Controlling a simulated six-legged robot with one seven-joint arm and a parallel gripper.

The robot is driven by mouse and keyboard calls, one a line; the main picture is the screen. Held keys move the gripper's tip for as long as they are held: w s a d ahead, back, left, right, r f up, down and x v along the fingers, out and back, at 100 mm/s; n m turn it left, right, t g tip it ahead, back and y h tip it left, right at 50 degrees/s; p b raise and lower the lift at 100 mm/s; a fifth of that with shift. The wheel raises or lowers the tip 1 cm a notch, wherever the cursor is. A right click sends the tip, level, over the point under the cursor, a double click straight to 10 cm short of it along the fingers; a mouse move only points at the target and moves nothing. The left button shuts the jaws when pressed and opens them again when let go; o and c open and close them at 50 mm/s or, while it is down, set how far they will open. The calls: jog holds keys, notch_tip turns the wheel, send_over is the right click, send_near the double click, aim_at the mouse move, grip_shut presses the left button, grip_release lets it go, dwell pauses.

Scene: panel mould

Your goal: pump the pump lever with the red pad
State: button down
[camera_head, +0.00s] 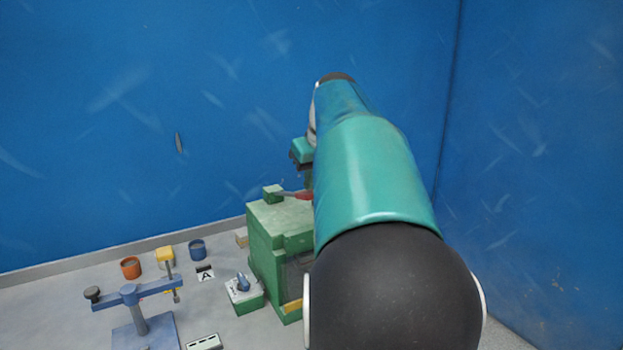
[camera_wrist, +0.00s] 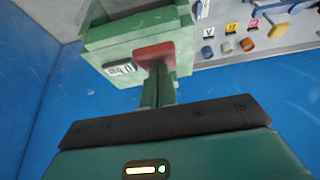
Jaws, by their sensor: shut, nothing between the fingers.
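The red pad (camera_wrist: 154,54) shows in the wrist view, at the near side of a green box (camera_wrist: 112,38). In the head view the red pad (camera_head: 303,195) sits at the top of the green box (camera_head: 268,240), partly hidden by my arm. My gripper (camera_wrist: 155,72) is shut and empty, its green fingers together with their tips over the red pad. I cannot tell whether they touch it.
A small green box with a blue knob (camera_head: 243,284) stands left of the green box. A blue stand with a crossbar (camera_head: 135,296), an orange cup (camera_head: 131,268) and a blue cup (camera_head: 197,250) are farther left. Blue walls close the back and right.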

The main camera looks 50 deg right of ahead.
jog(key=shift+w, duration=0.1)
jog(key=shift+s+a+f+t, duration=0.1)
jog(key=shift+s+f+t, duration=0.2)
jog(key=shift+f, duration=0.3)
notch_tip(320, 180, down, 10)
jog(key=s+t+h, duration=0.1)
jog(key=s+t, duration=0.1)
jog(key=s, duration=0.1)
jog(key=shift+a+f+t, duration=0.15)
jog(key=shift+a+t, duration=0.25)
jog(key=shift+a, duration=0.05)
jog(key=w+r+v, duration=0.2)
jog(key=v, duration=1.2)
jog(key=shift+w+d, duration=0.15)
jog(key=shift+d, duration=0.2)
